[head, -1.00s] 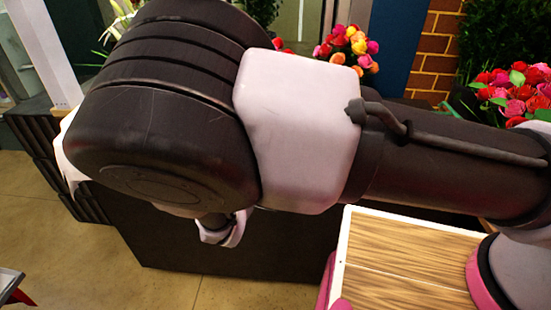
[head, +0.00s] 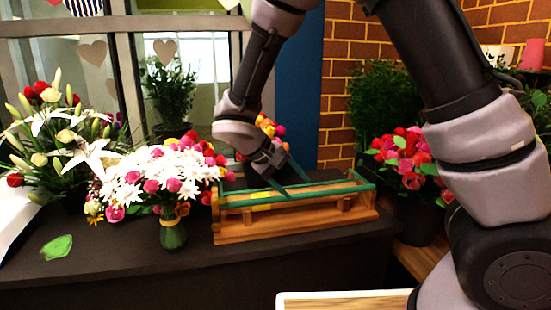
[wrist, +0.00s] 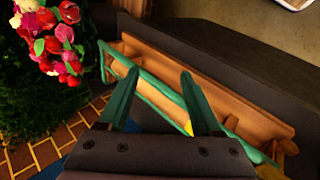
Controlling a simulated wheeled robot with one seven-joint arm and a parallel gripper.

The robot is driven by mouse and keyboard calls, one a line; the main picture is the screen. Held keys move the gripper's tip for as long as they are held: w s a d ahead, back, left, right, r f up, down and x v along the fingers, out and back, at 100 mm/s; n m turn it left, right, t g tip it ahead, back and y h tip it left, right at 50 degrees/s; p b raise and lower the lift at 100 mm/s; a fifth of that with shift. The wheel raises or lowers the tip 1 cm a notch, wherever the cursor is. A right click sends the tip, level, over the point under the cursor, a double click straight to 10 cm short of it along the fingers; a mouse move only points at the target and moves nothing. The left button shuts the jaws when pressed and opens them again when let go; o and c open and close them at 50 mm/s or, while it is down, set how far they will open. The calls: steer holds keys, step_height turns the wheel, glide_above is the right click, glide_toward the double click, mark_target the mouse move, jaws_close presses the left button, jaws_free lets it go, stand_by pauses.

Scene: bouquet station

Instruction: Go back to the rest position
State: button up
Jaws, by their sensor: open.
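My gripper (head: 296,188) is at the middle of the head view, at the end of my bent arm, pointing down over a wooden rack (head: 300,230) with green rails. In the wrist view my gripper (wrist: 158,74) shows two green fingers spread apart with nothing between them. The rack also shows in the wrist view (wrist: 245,113), beyond and between the fingers. I cannot tell whether the fingertips touch it.
The rack stands on a dark counter (head: 110,262). A vase of white and pink flowers (head: 172,235) stands left of it, with a lily bouquet (head: 62,150) further left. A bucket of red flowers (head: 415,215) is at right. A green leaf (head: 56,247) lies on the counter.

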steer(key=s+d+r+m+t+y, duration=0.2)
steer(key=s+d+r+m+y, duration=0.2)
steer(key=d+r, duration=0.6)
steer(key=s+d+r+m+t+y, duration=0.1)
steer(key=s+d+r+m+y, duration=0.3)
steer(key=s+d+r, duration=0.3)
steer(key=d+r+y, duration=0.1)
steer(key=d+r, duration=0.2)
steer(key=r, duration=0.2)
steer(key=shift+d+r+m+t, duration=0.2)
steer(key=shift+r+m+t, duration=0.1)
steer(key=shift+m+t, duration=0.1)
